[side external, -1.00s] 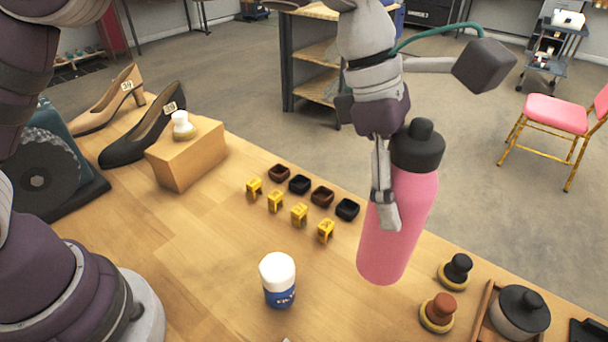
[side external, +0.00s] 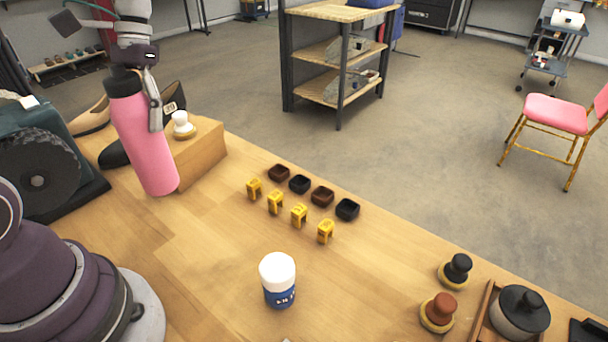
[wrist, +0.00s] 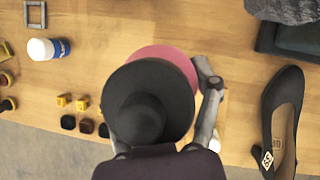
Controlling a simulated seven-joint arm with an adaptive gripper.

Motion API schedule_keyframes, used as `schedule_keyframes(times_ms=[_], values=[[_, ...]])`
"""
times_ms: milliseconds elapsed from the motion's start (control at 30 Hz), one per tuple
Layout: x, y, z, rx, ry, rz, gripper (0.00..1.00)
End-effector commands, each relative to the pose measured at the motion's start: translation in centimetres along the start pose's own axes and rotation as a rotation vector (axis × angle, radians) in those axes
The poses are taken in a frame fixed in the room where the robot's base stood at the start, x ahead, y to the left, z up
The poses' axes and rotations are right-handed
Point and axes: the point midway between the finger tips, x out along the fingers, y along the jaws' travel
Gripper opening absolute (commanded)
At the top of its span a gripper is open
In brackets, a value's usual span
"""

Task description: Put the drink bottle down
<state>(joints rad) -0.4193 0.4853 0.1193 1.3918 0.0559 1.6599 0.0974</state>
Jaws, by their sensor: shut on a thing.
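The drink bottle (side external: 146,145) is pink with a black cap and hangs slightly tilted at the left of the side external view. My gripper (side external: 154,105) is shut on its upper part. The bottle is in front of the wooden block and the shoes and partly hides them. I cannot tell whether its base touches the table (side external: 200,260). In the wrist view, the black cap (wrist: 148,105) fills the middle, with a strip of pink body (wrist: 165,58) behind it.
A wooden block (side external: 205,150) bears a white-knobbed brush (side external: 183,125). A grey-green machine (side external: 50,160) stands left. A white-capped jar (side external: 278,278) and several yellow clips (side external: 275,202) are on the table. The table between is clear.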

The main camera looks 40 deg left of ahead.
Motion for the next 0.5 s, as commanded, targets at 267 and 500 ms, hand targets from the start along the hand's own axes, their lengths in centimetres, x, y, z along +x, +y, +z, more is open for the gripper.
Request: schedule_keyframes(times_ms=[267, 500], values=[[0.8, -3.9, 3.4, 0.153, 0.003, -0.063, 0.23], [3.7, -4.5, 2.9, 0.172, -0.002, -0.067, 0.23]])
